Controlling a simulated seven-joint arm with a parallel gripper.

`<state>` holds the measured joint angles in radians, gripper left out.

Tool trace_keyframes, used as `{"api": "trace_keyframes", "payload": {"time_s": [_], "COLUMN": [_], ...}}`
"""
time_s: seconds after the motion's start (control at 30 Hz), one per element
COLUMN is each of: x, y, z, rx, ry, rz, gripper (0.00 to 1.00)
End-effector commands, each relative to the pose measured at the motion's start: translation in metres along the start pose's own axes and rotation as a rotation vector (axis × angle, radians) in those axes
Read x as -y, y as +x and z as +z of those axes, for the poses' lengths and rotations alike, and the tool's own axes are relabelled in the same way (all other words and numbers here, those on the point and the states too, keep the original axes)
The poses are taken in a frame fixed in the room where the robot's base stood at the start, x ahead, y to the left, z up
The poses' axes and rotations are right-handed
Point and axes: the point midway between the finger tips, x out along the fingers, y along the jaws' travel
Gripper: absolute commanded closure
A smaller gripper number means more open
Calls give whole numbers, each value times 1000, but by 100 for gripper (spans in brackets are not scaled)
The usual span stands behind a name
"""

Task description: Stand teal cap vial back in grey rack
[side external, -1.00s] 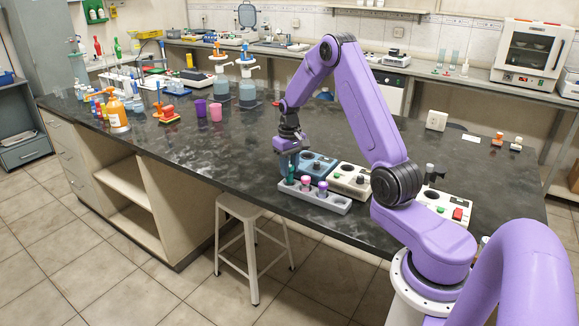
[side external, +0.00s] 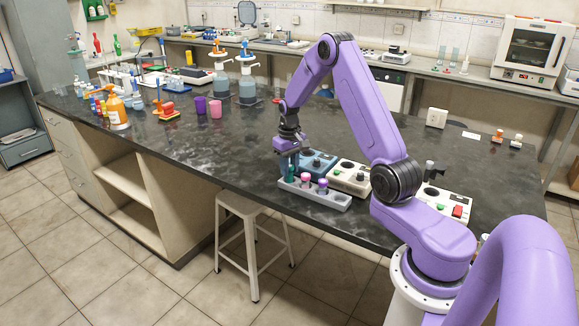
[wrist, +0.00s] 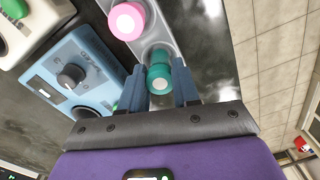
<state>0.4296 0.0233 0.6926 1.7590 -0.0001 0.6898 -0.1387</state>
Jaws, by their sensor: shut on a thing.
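The teal cap vial (wrist: 160,72) is between my gripper's two blue fingers (wrist: 160,84) in the wrist view. My gripper (side external: 289,164) is shut on it, pointing down at the left end of the grey rack (side external: 333,199) in the side view. The vial (side external: 291,173) looks upright and in line with that end of the rack. Its lower part is hidden, so I cannot tell whether it is fully seated. The rack also shows in the wrist view (wrist: 166,35).
A pink-capped vial (side external: 305,178) and a purple-capped vial (side external: 323,184) stand in the rack, the pink one nearer my gripper. A blue device (side external: 318,163) and a cream device (side external: 349,177) sit just behind the rack. The bench edge is close in front.

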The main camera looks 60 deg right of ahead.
Motion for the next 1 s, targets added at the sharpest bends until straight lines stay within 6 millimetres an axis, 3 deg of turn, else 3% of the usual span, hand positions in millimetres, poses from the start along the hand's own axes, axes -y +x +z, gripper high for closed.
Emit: {"api": "trace_keyframes", "payload": {"time_s": [1.0], "x": [0], "y": [13], "z": [0], "rx": [0], "ry": [0], "rz": [0], "gripper": [92]}}
